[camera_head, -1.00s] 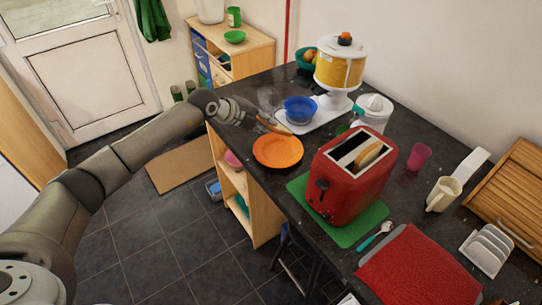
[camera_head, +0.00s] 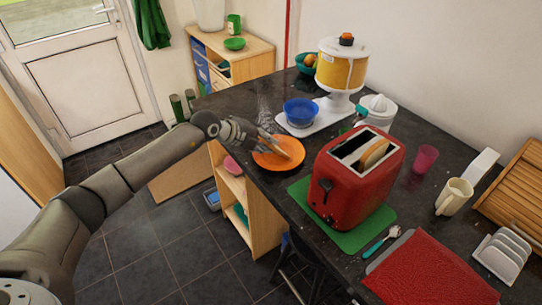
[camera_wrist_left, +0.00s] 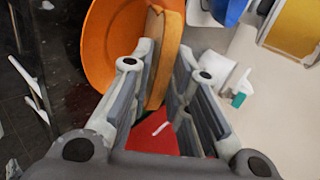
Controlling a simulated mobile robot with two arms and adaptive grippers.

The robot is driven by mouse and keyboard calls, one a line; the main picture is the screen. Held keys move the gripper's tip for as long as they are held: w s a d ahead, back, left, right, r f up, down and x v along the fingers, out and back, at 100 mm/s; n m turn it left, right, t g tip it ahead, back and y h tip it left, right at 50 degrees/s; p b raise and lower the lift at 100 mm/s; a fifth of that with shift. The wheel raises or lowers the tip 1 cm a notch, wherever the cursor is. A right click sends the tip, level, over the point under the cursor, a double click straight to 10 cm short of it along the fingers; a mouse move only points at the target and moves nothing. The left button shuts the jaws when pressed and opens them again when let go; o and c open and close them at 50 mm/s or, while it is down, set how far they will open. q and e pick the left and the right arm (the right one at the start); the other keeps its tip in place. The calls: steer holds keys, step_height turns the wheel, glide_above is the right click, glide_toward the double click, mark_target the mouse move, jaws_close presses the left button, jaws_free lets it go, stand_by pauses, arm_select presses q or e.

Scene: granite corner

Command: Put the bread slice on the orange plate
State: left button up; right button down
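The bread slice (camera_wrist_left: 165,52) is held on edge between the fingers of my left gripper (camera_head: 262,137). In the left wrist view the tips of the left gripper (camera_wrist_left: 166,58) close in on both sides of the slice. In the head view the slice (camera_head: 274,145) shows just past the fingertips, over the orange plate (camera_head: 290,163). The orange plate also shows in the left wrist view (camera_wrist_left: 97,45), behind the slice. Whether the slice touches the plate is unclear. My right gripper is out of view.
A red toaster (camera_head: 345,195) with another slice (camera_head: 374,155) in it stands right of the plate on a green mat (camera_head: 348,240). A blue bowl (camera_head: 300,112) and a tall yellow-and-white container (camera_head: 341,70) stand behind. The counter's edge runs close to the plate's left.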

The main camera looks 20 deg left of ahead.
arm_select(q)
steer(key=p+v, duration=0.7)
steer(key=v, duration=0.1)
stand_by(0.5)
steer(key=r+p, duration=0.2)
steer(key=s+r+p, duration=0.1)
steer(key=r+p, duration=0.1)
steer(key=r, duration=0.1)
steer(key=s+a+r+p, duration=0.1)
steer(key=r+p, duration=0.1)
steer(key=r, duration=0.1)
steer(key=shift+a+p, duration=0.1)
steer(key=shift+p, duration=0.3)
